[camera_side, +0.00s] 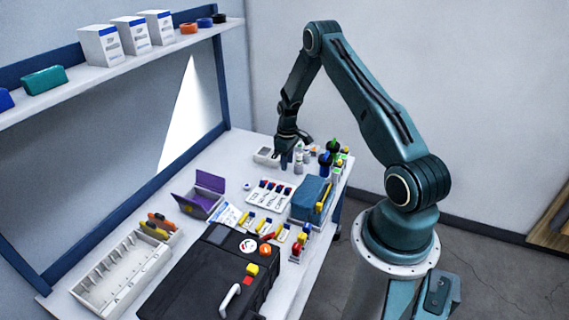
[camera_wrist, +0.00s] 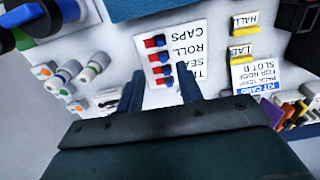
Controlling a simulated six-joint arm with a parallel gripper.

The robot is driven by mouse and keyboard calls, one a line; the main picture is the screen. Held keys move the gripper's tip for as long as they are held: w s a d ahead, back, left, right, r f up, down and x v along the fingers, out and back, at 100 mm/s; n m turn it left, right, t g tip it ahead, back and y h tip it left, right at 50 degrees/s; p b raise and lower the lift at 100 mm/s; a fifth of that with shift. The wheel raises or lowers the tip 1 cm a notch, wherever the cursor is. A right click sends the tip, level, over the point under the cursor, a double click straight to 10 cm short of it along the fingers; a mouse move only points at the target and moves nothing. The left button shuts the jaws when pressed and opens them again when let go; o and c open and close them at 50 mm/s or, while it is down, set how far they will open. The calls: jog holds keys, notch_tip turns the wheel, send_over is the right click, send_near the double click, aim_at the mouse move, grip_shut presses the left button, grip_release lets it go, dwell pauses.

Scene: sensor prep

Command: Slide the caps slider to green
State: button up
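The slider panel (camera_wrist: 180,50) is a white card with several short sliders in a column, lettered upside down in the wrist view. The caps slider (camera_wrist: 156,41) is the top one there, beside the word CAPS, with red and blue parts; I see no green on it. In the side view, the panel (camera_side: 270,194) lies on the bench, and my gripper (camera_side: 292,153) hangs above the bench farther back, apart from the panel.
White-bodied vials (camera_side: 298,158) and dark-capped bottles (camera_side: 326,158) stand close to my gripper. A blue box (camera_side: 310,198) sits right of the panel, a purple open case (camera_side: 203,195) left. A black case (camera_side: 195,275) and white rack (camera_side: 120,275) fill the front.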

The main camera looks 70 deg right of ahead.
aim_at(287, 189)
notch_tip(287, 189, down, 13)
jog(key=shift+r, duration=0.2)
dwell(0.5)
grip_shut()
